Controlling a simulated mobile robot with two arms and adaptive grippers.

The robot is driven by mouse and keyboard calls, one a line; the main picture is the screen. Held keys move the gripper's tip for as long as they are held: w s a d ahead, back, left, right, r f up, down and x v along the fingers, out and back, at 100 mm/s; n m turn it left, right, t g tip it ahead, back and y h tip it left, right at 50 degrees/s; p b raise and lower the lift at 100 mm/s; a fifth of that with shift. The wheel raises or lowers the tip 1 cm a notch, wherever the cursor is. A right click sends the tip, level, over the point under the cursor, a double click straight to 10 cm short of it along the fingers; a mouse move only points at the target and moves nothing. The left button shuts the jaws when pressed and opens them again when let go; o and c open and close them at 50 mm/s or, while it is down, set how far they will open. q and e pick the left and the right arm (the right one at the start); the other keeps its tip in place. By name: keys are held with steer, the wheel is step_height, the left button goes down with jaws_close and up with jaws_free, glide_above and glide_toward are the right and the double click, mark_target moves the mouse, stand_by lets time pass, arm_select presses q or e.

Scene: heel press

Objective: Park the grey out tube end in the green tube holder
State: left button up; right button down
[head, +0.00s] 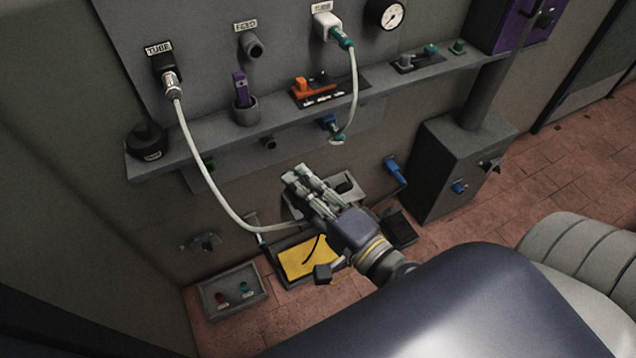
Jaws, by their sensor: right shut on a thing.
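A pale grey tube (199,165) hangs from the black port marked TUBE (164,66) at the upper left, joined by a metal collar. It curves down and right to my right gripper (296,176), where its far end is hidden by the fingers. My right gripper is shut, low in front of the wall. The thing between its fingers does not show clearly; the tube runs up to it. My left gripper is not in view.
A second tube (354,87) hangs from a white port (326,25) to near a blue holder (329,123). The shelf (200,135) juts out above the gripper. Below are a yellow cloth (303,259) in a tray and a grey box (231,275).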

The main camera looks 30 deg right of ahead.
steer(key=w+a+r+n+g+y, duration=0.2)
steer(key=w+a+n+g+y, duration=0.1)
steer(key=a+n+g+y, duration=0.1)
steer(key=w+a+r+n+g+y, duration=0.2)
steer(key=w+a+n+g+y, duration=0.1)
steer(key=a+n+g+y, duration=0.2)
steer(key=shift+w+a+n+y, duration=0.15)
steer(key=shift+a+n+y, duration=0.25)
steer(key=shift+a+y, duration=1.35)
steer(key=shift+a+h, duration=0.4)
steer(key=shift+h, duration=0.05)
step_height(320, 180, up, 10)
steer(key=w+a+m+t+h, duration=0.2)
steer(key=m+t+h, duration=0.7)
steer(key=h, duration=0.7)
steer(key=shift+m+t, duration=0.3)
steer(key=shift+m, duration=1.5)
steer(key=shift+f, duration=0.15)
